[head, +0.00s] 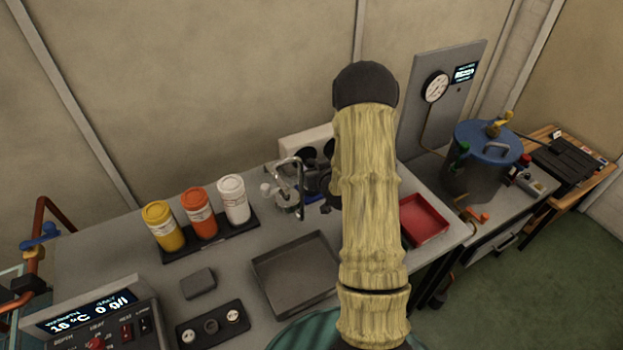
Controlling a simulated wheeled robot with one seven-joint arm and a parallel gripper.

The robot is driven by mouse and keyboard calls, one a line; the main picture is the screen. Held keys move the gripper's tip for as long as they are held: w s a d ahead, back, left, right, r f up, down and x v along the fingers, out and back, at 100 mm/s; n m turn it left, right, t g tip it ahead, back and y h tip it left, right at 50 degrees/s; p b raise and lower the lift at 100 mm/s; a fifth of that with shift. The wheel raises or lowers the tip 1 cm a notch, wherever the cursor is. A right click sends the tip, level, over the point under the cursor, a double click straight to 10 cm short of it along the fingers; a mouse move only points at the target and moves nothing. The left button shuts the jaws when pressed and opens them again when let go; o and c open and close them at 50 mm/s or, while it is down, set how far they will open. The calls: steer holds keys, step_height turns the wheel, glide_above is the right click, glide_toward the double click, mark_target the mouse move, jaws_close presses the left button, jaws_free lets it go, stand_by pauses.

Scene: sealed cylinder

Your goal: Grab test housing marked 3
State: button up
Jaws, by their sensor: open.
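Three lidded cylinders stand upright in a row on a black rack at the left of the table: a yellow one (164,226), an orange one (199,213) and a white one (234,199). Each has a pale label, but the print is too small to read, so I cannot tell which is marked 3. My arm, in a yellowish sleeve, rises through the middle of the view. My gripper (326,203) is partly hidden behind it, right of the white cylinder and apart from it. It is open, and I see nothing held.
A grey tray (262,272) lies in front of the rack. A metal clamp-like fitting (299,188) stands between the rack and my gripper. A red tray (425,219), a blue-lidded vessel (479,172) and a gauge panel (437,88) are at the right. A control box (96,319) is front left.

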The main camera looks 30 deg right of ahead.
steer(key=x, duration=0.4)
steer(key=shift+w, duration=0.15)
steer(key=shift+a, duration=0.1)
jaws_close()
